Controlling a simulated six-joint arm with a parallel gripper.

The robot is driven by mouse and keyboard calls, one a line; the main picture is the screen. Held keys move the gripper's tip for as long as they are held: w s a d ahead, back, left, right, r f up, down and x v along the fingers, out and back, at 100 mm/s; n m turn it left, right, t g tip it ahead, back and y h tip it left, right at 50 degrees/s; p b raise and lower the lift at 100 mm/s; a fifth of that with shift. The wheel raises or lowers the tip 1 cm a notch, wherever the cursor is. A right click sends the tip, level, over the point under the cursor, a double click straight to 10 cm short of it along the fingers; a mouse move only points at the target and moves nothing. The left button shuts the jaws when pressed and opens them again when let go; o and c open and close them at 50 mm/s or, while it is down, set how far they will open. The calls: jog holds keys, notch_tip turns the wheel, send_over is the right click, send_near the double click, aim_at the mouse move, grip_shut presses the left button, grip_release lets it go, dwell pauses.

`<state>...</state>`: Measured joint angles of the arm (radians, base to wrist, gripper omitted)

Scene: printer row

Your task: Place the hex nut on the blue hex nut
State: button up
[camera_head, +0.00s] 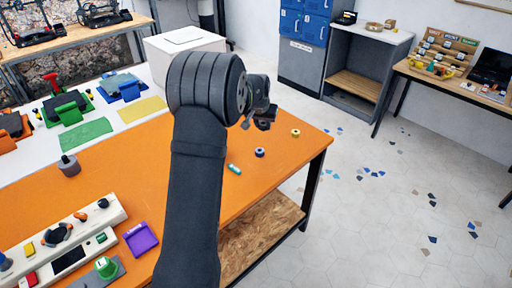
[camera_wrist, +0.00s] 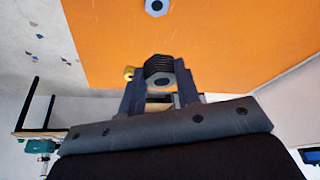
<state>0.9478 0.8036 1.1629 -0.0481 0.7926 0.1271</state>
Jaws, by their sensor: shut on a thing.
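In the head view the blue hex nut (camera_head: 259,152) lies near the table's right side, just below my gripper (camera_head: 262,121). The held nut cannot be made out clearly there.
A yellow nut-like piece (camera_head: 295,132) lies right of the blue nut, and a teal cylinder (camera_head: 234,169) lies left of it. The orange table (camera_head: 130,170) ends close by on the right. A purple tray (camera_head: 140,239) and a control panel are at front left.

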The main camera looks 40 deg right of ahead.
jog(key=s+r, duration=0.1)
jog(key=s, duration=1)
send_over(260, 150)
jog(key=a, duration=0.1)
jog(key=f, duration=0.7)
jog(key=shift+s+a, duration=0.2)
jog(key=shift+s, duration=0.15)
jog(key=shift+f, duration=2)
jog(key=shift+f, duration=0.15)
jog(key=o, duration=1)
jog(key=v, duration=1.2)
jog(key=shift+s, duration=0.1)
